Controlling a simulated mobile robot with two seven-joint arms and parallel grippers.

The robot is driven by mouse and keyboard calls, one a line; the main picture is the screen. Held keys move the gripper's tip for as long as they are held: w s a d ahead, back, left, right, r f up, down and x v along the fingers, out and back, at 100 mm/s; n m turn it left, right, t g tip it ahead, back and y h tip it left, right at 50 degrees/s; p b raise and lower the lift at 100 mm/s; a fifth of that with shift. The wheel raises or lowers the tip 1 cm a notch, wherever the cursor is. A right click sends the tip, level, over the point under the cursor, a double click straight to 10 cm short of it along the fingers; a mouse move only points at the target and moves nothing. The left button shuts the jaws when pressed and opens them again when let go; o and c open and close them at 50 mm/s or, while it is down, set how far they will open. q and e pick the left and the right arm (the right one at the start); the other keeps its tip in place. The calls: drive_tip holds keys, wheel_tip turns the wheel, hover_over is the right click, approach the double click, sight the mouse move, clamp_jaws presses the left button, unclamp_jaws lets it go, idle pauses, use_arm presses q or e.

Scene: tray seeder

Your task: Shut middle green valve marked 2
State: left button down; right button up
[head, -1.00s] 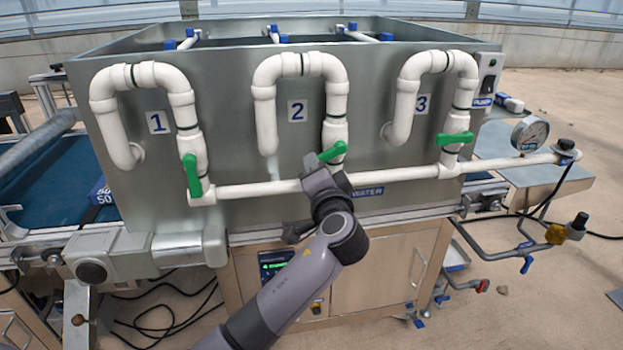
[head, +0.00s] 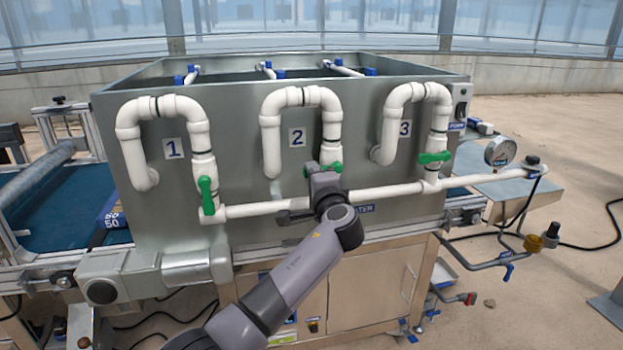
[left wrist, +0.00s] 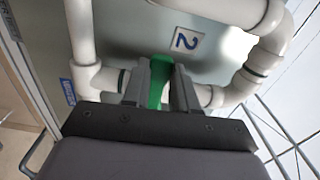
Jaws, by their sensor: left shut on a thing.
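The middle green valve handle (head: 335,167) sits on the white pipe below the label 2 (head: 297,137). It lies roughly level across the pipe, partly hidden by my left gripper (head: 322,168). In the left wrist view the green handle (left wrist: 160,68) is between my two dark fingers, which are shut on it. Label 2 (left wrist: 183,40) also shows there. The left green handle (head: 207,195), under label 1, hangs upright along its pipe. The right green handle (head: 435,157), under label 3, lies roughly level across its pipe. My right gripper is not in view.
The metal tank (head: 250,215) backs the pipes. A white horizontal pipe (head: 385,192) joins the valves. A pressure gauge (head: 500,151) stands at the right, and a blue belt (head: 50,217) runs at the left. Open floor lies at the right.

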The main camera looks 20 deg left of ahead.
use_arm(q)
drive_tip(key=shift+r+m, duration=0.3)
drive_tip(key=shift+r, duration=0.1)
drive_tip(key=c, duration=0.9)
unclamp_jaws()
drive_tip(key=shift+w, duration=0.1)
drive_tip(key=shift+f, duration=0.15)
drive_tip(key=shift+b+v, duration=0.3)
drive_tip(key=shift+v, duration=3.3)
